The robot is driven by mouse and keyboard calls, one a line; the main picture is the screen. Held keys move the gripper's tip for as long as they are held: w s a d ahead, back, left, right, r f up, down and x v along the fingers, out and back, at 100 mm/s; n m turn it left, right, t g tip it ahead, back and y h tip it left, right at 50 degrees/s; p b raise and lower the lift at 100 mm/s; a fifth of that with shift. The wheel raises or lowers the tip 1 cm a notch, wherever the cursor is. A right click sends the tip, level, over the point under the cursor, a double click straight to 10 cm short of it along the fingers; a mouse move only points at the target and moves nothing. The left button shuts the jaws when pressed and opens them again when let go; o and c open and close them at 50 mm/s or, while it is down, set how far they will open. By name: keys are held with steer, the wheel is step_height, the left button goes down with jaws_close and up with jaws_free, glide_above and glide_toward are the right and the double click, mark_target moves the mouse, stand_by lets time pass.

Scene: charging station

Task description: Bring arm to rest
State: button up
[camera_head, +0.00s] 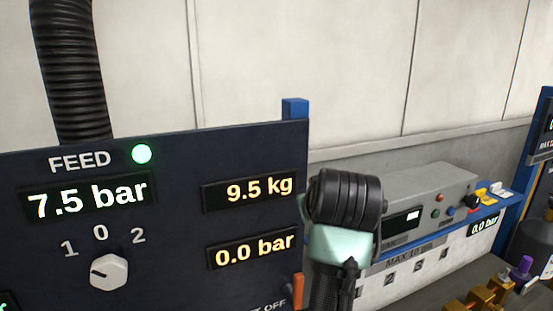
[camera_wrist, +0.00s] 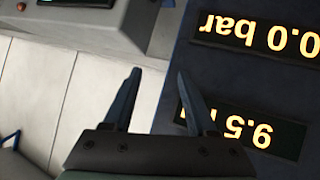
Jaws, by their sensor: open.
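My gripper (camera_wrist: 160,88) shows in the wrist view with its two dark fingers apart and nothing between them. It is in front of the dark panel (camera_wrist: 172,110), near the panel's edge, and the picture there is upside down. In the head view my arm rises from below in front of the panel's right edge, and its fingers are hidden. The dark panel (camera_head: 170,185) carries a FEED display of 7.5 bar, a lit green lamp (camera_head: 142,154), a white knob (camera_head: 109,272) and displays of 9.5 kg and 0.0 bar.
A grey instrument box (camera_head: 430,195) stands on a bench to the right, partly behind my arm. Brass fittings (camera_head: 480,299) and a purple-topped part (camera_head: 521,268) are at the lower right. A black corrugated hose (camera_head: 72,75) rises behind the panel. The pale wall above is bare.

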steer(key=s+a+r+m+t, duration=0.1)
steer(key=s+a+r+t, duration=0.15)
steer(key=r+t, duration=0.45)
steer(key=s+a+r+t, duration=0.2)
steer(key=s+r+t, duration=0.2)
steer(key=s+r, duration=0.6)
steer(key=s+a+r+m+t+b, duration=0.1)
steer(key=s+a+r+t, duration=0.2)
steer(key=s+r, duration=0.7)
steer(key=shift+s+a+t+y, duration=0.2)
steer(key=shift+s+t+y, duration=0.1)
steer(key=shift+s+t, duration=0.65)
